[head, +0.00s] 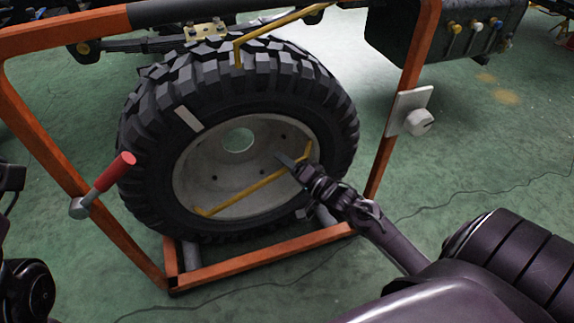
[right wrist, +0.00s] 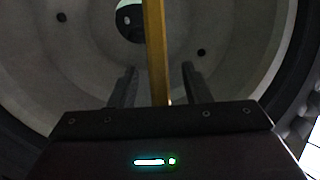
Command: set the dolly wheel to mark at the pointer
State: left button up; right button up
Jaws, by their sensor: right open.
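The dolly wheel (head: 136,148) stands tilted in an orange frame, a black knobbly tyre on a pale grey rim (head: 228,160). A light grey mark (head: 189,118) is on the tyre's upper left. The yellow pointer (head: 238,52) bends down to the tyre's top, right of the mark. A yellow bar (head: 258,185) crosses the rim. My right gripper (head: 291,162) is at the bar's right part, open. In the right wrist view the bar (right wrist: 155,50) runs between its two parted fingers (right wrist: 158,86); I cannot tell whether they touch it. My left gripper does not show clearly.
The orange frame (head: 265,257) surrounds the wheel, with a red-handled lever (head: 112,174) on its left post and a white knob (head: 418,122) on its right post. A dark box with coloured knobs (head: 475,25) is at the upper right. Thin cables lie on the green floor.

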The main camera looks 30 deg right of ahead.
grip_shut()
jog(key=shift+f, duration=0.1)
